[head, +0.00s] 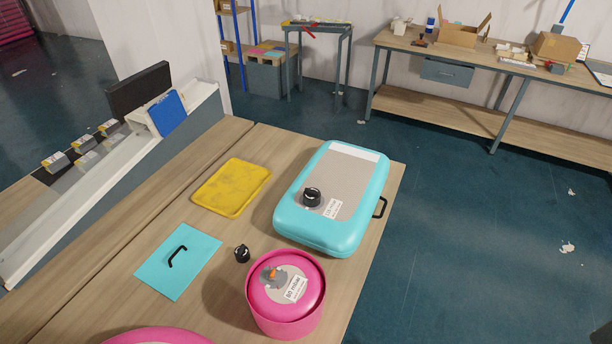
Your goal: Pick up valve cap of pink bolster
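A pink bolster (313,313), round with a raised rim, stands upright on the wooden table. Its top has a grey patch with an uncovered valve (271,274) showing orange, and a white label. A small black cap (242,253) lies on the table just to the left of the bolster, apart from it. A similar black cap (312,195) sits on the grey panel of a turquoise inflatable (345,238) behind the bolster. Neither gripper is in view.
A yellow pad (232,187) and a turquoise sheet with a black handle (178,262) lie on the wooden table (208,316). Another pink thing (160,337) is cut off at the bottom edge. A low wall with a blue panel (168,114) borders the left.

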